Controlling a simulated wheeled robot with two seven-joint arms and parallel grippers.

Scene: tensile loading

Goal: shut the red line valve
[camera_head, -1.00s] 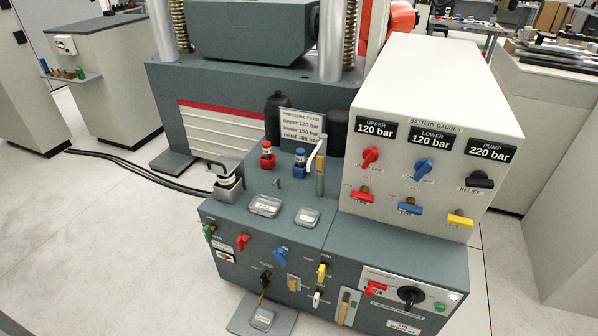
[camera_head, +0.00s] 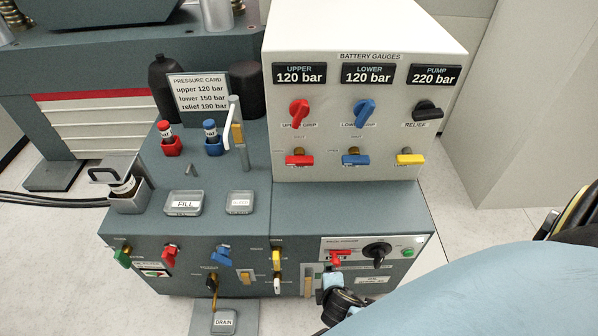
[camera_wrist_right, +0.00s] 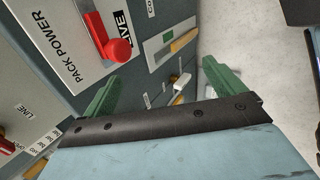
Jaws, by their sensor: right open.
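The red line valve appears to be the red lever (camera_head: 300,159) at lower left on the white gauge box, below the red upper grip knob (camera_head: 299,113). Its bar lies sideways, pointing toward the side marked open; "shut" is printed above. My right gripper (camera_head: 332,280) is low in front of the cabinet, well below the lever, near the red pack power handle (camera_head: 341,258). In the right wrist view its green fingers (camera_wrist_right: 160,80) are spread with nothing gripped; the pack power handle (camera_wrist_right: 118,50) is near the left finger. My left gripper is out of view.
A blue lever (camera_head: 355,160) and yellow lever (camera_head: 410,159) sit right of the red one. A pressure card (camera_head: 201,95) and an upright pump handle (camera_head: 238,130) stand left of the box. The cabinet front carries several coloured handles. Space before the gauge box face is clear.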

